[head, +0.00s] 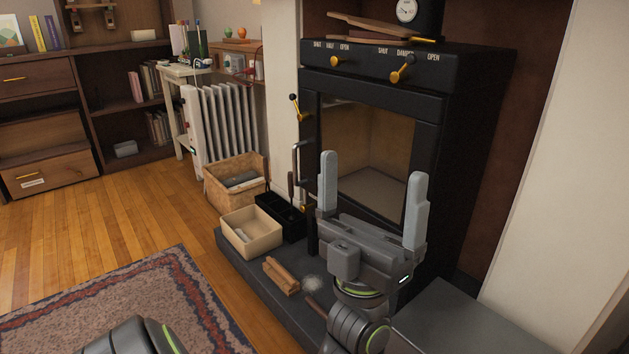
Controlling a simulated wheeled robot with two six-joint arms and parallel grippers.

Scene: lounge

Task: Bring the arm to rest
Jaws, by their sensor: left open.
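My left gripper (373,167) is raised in front of the black stove (480,110), with its two grey fingers pointing up and wide apart. It is open, and nothing shows between the fingers except the stove's glass door (365,150) behind them. The gripper body hides the lower right part of the stove front. A grey arm link of mine shows at the bottom left edge. My right gripper is not in view.
The dark hearth slab (245,253) bears a cream box (252,240), a black box (283,222) and a bundle of wood sticks (281,276). A wicker basket (235,190) stands behind them. A white radiator (228,130) is farther back. Wooden floor (110,215) lies open at left.

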